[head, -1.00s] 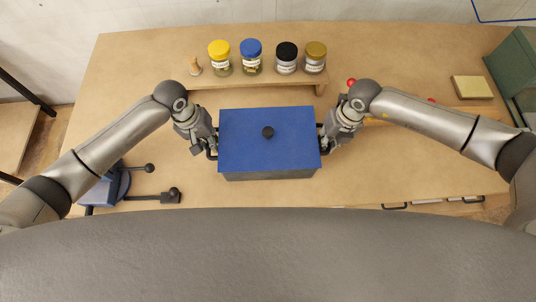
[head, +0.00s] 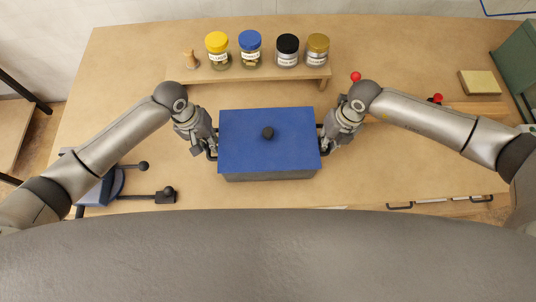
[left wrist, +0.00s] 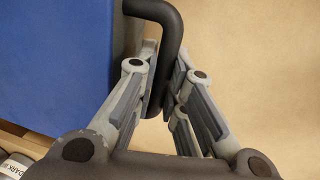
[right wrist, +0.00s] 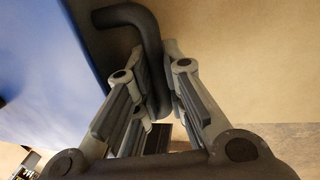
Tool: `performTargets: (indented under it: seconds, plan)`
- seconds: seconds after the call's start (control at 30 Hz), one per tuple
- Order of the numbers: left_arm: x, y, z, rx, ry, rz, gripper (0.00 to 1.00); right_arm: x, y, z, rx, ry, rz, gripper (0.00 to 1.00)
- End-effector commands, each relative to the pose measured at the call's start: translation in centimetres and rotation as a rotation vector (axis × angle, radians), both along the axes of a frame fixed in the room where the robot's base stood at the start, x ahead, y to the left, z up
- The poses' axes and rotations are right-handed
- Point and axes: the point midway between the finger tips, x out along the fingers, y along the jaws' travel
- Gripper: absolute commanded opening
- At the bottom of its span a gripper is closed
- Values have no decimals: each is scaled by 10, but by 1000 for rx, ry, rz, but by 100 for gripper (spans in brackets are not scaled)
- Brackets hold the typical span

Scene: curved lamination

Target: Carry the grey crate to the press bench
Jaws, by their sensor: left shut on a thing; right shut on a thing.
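The grey crate (head: 270,176) is in the middle of the head view, over the wooden bench (head: 130,110). It has a blue lid (head: 245,150) with a black knob (head: 268,132). Its grey front wall shows below the lid. My left gripper (head: 211,150) is shut on the crate's left black handle (left wrist: 167,30). My right gripper (head: 325,146) is shut on the right black handle (right wrist: 145,22). The lid looks about level. The crate's underside is hidden, so the gap to the bench cannot be judged.
Several lidded jars (head: 250,45) and a small wooden piece (head: 190,59) stand on a low shelf behind the crate. A blue device with black levers (head: 110,182) is at left. A yellowish block (head: 480,82) and a green box (head: 517,62) are at right.

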Motion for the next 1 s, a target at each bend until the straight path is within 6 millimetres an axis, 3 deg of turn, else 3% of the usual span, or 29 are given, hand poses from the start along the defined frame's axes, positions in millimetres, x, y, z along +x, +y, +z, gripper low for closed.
performTargets:
  seconds: [0.17,0.2,0.37,0.73,1.0]
  plan:
    - [2,4,-12,8,-3,5,0,0,-4,-13,-9,2,2,0]
    - [2,4,-12,9,-2,4,12,-1,-4,-14,-9,3,2,12]
    - [1,3,-10,7,-1,4,33,-1,-3,-11,-7,3,1,33]
    - [1,1,-5,0,-2,0,33,0,0,-10,0,0,1,33]
    - [2,9,33,2,-5,2,33,0,1,-10,2,0,1,33]
